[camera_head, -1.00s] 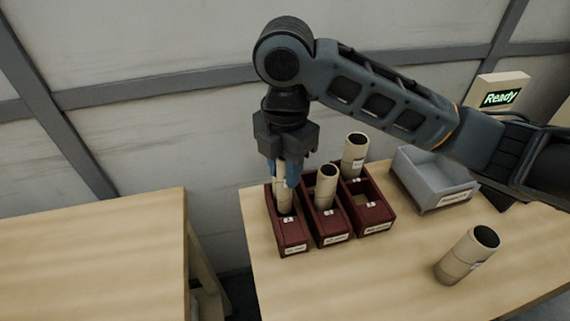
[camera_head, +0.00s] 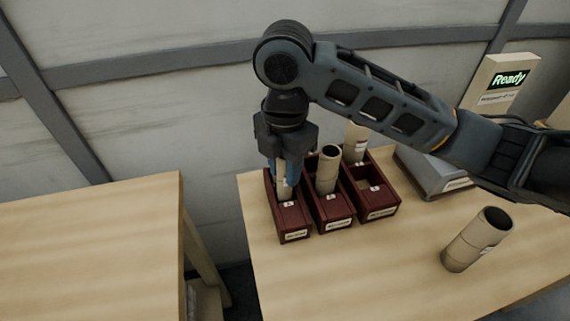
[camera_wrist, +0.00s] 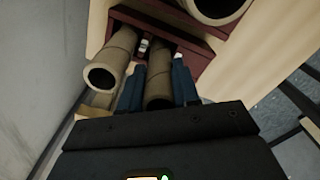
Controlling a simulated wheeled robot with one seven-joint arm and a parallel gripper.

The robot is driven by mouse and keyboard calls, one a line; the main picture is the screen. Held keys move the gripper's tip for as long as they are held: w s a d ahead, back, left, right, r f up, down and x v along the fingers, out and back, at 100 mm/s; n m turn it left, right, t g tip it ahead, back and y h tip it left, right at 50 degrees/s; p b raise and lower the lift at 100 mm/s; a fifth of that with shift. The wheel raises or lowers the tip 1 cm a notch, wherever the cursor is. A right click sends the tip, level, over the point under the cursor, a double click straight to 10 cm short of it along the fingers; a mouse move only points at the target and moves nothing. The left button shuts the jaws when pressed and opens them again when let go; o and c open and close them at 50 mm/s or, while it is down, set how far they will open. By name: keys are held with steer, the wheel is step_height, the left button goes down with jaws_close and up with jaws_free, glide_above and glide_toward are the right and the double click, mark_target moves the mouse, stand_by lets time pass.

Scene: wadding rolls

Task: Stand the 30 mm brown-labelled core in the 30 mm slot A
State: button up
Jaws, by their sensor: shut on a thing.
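My gripper (camera_head: 283,178) points straight down over the leftmost dark red box (camera_head: 295,232), its blue fingers shut on a slim beige core (camera_head: 284,188). The core is upright with its lower end inside that box's slot; whether it touches the bottom is hidden. A small tag reading like A (camera_head: 288,203) sits in front of it. In the wrist view the held core (camera_wrist: 158,85) lies between the fingers. No brown label can be made out on it, and the box's front label is too blurred to read.
A core (camera_head: 328,170) stands in the middle box (camera_head: 335,218), close beside my gripper. Another core (camera_head: 356,143) stands at the right box (camera_head: 380,208).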

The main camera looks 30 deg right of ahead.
steer(key=o, duration=1.1)
step_height(320, 180, up, 8)
steer(key=shift+f+p, duration=0.1)
steer(key=shift+p, duration=0.25)
steer(key=shift+s, duration=0.1)
